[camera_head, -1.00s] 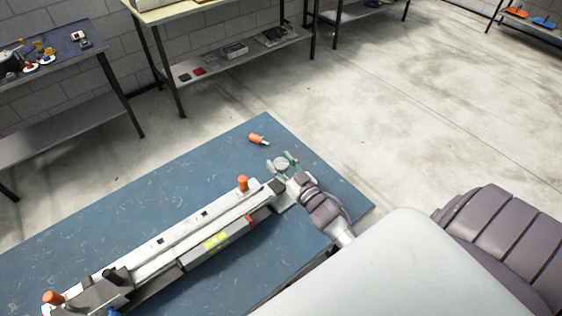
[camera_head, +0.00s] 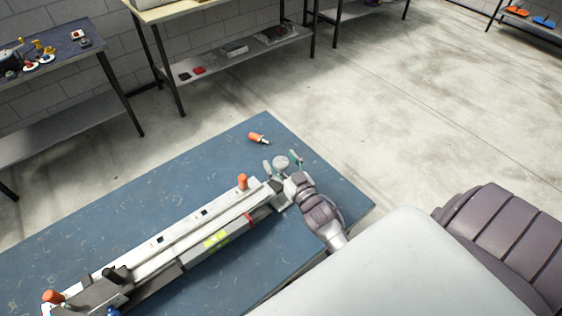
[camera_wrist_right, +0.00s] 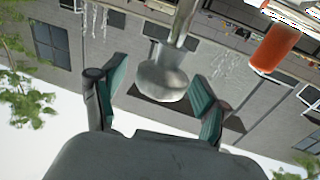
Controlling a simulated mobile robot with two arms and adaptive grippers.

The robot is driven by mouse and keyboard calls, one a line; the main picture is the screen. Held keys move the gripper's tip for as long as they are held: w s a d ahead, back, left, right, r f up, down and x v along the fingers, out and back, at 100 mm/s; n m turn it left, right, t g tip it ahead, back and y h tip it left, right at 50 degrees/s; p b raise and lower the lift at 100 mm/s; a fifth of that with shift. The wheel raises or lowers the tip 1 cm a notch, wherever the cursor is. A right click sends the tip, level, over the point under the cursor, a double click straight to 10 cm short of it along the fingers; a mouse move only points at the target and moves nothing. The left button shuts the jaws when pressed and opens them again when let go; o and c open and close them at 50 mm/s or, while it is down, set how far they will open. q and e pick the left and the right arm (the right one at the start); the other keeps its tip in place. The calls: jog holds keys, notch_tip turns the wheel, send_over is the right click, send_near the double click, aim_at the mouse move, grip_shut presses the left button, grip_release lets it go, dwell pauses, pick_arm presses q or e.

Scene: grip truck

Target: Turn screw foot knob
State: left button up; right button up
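The round grey metal screw foot knob (camera_head: 281,162) stands at the far right end of the long white and grey device (camera_head: 170,240). In the right wrist view the knob (camera_wrist_right: 160,80) shows as a shiny flared disc on a stem. My right gripper (camera_head: 282,163) has its teal-padded fingers spread on either side of the knob. In the wrist view the gripper (camera_wrist_right: 160,92) shows small gaps between the pads and the knob, so it looks open around it. My left gripper is not in view.
The device lies on a blue table (camera_head: 330,185). Orange knobs rise from it at the right (camera_head: 242,182) and near left (camera_head: 53,297). A loose orange-handled piece (camera_head: 257,138) lies beyond it. Bare table is free around it.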

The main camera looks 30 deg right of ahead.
jog(key=shift+s, duration=0.15)
jog(key=s+a, duration=0.1)
jog(key=s, duration=1)
jog(key=shift+s, duration=0.35)
jog(key=shift+a, duration=0.1)
dwell(0.5)
